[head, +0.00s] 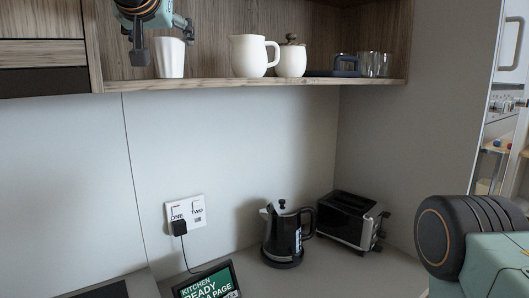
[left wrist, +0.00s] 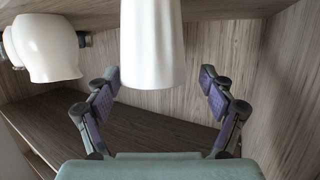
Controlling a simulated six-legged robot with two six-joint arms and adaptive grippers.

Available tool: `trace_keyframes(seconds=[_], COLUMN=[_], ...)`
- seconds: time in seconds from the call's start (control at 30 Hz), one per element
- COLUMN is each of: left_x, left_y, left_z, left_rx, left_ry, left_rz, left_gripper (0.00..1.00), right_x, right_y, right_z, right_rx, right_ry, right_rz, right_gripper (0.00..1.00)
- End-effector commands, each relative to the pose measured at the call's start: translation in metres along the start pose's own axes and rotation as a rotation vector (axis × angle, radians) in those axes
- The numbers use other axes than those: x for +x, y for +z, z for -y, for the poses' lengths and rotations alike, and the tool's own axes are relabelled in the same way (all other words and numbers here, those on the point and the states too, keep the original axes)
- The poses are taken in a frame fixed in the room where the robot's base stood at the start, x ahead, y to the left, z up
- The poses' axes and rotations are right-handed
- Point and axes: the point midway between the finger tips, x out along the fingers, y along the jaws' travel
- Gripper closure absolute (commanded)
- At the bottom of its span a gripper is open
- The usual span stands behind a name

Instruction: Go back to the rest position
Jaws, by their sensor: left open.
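My left gripper (head: 162,46) is at the upper left of the head view, in front of the open shelf. Its fingers are apart and nothing is gripped. A plain white cup (head: 171,60) stands upright on the shelf right at the gripper. In the left wrist view, which looks upside down, the white cup (left wrist: 152,45) shows at the top middle, in line with the gap between the open fingers (left wrist: 160,90). I cannot tell whether a finger touches it. My right gripper is not in view; only part of my own body shows at the lower right.
Below are a kettle (head: 283,235), a toaster (head: 350,220), a tablet (head: 208,284) and a wall socket (head: 185,212). Space below the shelf is free.

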Motion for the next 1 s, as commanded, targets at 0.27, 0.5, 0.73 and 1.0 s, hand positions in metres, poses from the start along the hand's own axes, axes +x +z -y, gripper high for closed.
trace_keyframes(seconds=[0.27, 0.5, 0.73, 1.0], left_x=[0.003, -0.005, -0.011, -0.013], left_y=[-0.001, -0.029, -0.050, -0.055], left_z=[-0.002, -0.002, -0.002, -0.002], left_rx=[0.003, 0.000, 0.002, 0.002], left_ry=[0.009, 0.011, 0.010, 0.011], left_rz=[0.004, 0.000, 0.003, 0.004], left_gripper=[0.18, 0.18, 0.18, 0.18], right_x=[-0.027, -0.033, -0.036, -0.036], right_y=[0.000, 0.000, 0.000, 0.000], right_z=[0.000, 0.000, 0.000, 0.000], right_rx=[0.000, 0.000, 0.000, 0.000], right_ry=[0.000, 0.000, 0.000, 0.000], right_rz=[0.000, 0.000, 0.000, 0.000], right_gripper=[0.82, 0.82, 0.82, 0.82])
